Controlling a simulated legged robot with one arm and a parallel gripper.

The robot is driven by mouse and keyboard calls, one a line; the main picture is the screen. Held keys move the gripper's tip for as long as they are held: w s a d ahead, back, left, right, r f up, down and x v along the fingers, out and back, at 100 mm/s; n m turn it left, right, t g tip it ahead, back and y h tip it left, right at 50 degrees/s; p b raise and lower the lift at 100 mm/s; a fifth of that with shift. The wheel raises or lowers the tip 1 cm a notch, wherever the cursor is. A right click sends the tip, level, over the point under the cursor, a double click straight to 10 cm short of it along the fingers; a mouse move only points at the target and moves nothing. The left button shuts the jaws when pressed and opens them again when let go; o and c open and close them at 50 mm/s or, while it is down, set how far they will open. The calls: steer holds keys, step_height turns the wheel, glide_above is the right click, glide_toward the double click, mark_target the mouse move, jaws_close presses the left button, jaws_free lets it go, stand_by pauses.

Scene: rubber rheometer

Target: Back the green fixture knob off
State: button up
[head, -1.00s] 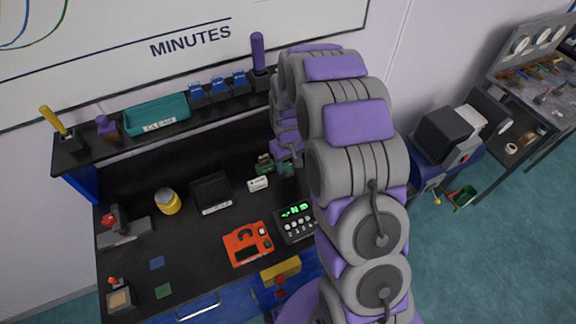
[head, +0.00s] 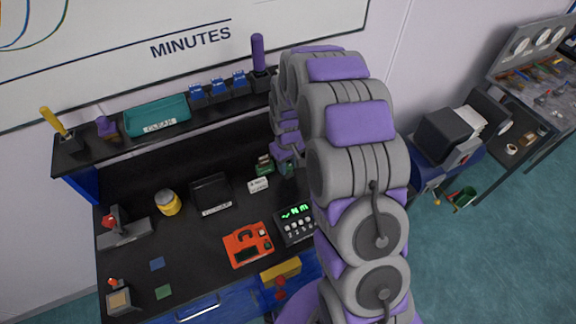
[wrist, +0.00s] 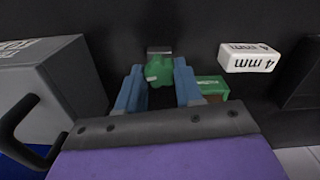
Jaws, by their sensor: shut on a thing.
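The green fixture knob (wrist: 158,71) is between the blue fingertips of my gripper (wrist: 158,84) in the wrist view, and the fingers are shut on it. A grey block (wrist: 159,50) shows just behind the knob. A green fixture part (wrist: 211,86) lies just right of the right finger. In the head view, my gripper's purple body (head: 283,160) is at the back right of the bench, partly hidden by my arm. Green parts (head: 265,165) show beside it. The knob itself is hard to make out there.
A white "4 mm" block (wrist: 248,57) stands right of the fixture, also seen in the head view (head: 258,185). A grey box with a black handle (wrist: 62,85) stands close on the left in the wrist view. An orange device (head: 248,245) and a keypad display (head: 295,224) sit nearer the front.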

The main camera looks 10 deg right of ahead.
steer(key=n, duration=0.2)
steer(key=shift+n, duration=0.4)
steer(key=n+p, duration=0.1)
steer(key=n, duration=0.3)
steer(key=shift+n, duration=0.3)
steer(key=shift+a, duration=0.1)
steer(key=shift+n+p, duration=0.5)
steer(key=shift+n, duration=0.1)
steer(key=n+p, duration=0.1)
steer(key=n, duration=0.2)
steer(key=shift+s, duration=0.1)
